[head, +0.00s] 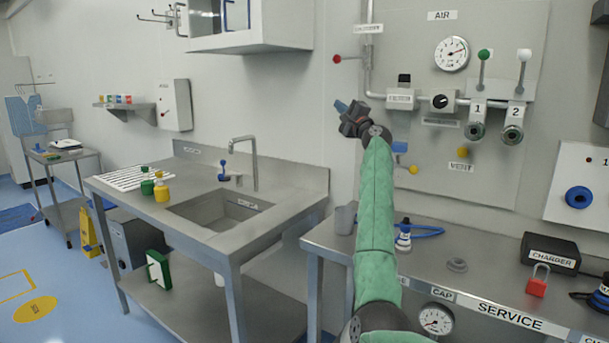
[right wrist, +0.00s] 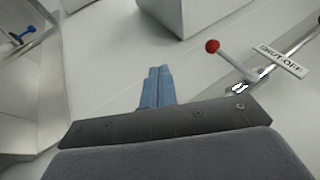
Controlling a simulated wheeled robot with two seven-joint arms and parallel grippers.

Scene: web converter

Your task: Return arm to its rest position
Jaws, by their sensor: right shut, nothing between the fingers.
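My right arm (head: 376,225), in a green sleeve, reaches up in front of the service bench in the head view. My right gripper (head: 341,106) is at its upper end, in front of the wall left of the air panel. In the right wrist view its two blue fingers (right wrist: 158,87) are together and empty. They point toward the bare wall and touch nothing that I can see. My left gripper is not in view.
The air panel (head: 520,175) holds a gauge, valves and a vent. The red-knobbed shut-off lever (head: 338,59) is near my gripper; it also shows in the right wrist view (right wrist: 213,47). The sink table (head: 205,241) stands left, the service bench (head: 470,285) right. A wall cabinet (head: 285,25) hangs above.

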